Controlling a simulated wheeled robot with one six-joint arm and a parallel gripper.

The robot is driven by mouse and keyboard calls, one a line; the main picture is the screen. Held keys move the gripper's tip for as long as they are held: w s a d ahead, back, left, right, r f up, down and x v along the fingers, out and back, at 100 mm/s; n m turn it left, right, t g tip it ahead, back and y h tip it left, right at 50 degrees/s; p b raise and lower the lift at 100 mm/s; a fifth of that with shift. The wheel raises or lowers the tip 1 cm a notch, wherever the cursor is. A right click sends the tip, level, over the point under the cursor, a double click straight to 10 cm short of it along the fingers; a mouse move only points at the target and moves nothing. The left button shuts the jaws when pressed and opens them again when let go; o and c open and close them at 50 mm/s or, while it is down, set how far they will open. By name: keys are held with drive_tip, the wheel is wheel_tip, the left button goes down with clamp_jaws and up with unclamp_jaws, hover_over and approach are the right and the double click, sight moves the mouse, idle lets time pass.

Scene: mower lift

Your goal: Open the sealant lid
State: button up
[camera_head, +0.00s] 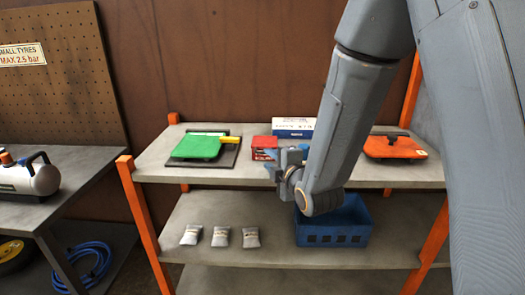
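A green flat lid or plate (198,146) with a yellow tab (229,140) lies on a dark base on the upper shelf, left of centre. An orange-red flat lid or plate (394,148) with a dark handle lies at the right of the same shelf. A red box (264,148) stands between them. I cannot tell which of these is the sealant lid. My gripper (273,172) is just in front of the red box, at the shelf's front edge. It is seen small and side-on, partly hidden by my arm, so its opening and any contact are unclear.
The grey upper shelf (160,160) has orange posts. A blue and white box (293,124) stands behind the red box. Below are a blue crate (335,240) and several small grey bags (221,237). A side bench at left holds a compressor-like tank (30,177).

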sight(262, 153)
drive_tip(key=shift+w+a, duration=0.15)
drive_tip(key=shift+w, duration=0.2)
drive_tip(key=p+x, duration=0.1)
drive_tip(key=x, duration=0.4)
drive_tip(key=shift+w+p, duration=0.3)
drive_tip(key=shift+w, duration=0.1)
drive_tip(key=shift+w+a+f, duration=0.15)
drive_tip(key=shift+w+a, duration=0.1)
drive_tip(key=shift+w, duration=0.4)
drive_tip(key=shift+s+f, duration=0.1)
clamp_jaws()
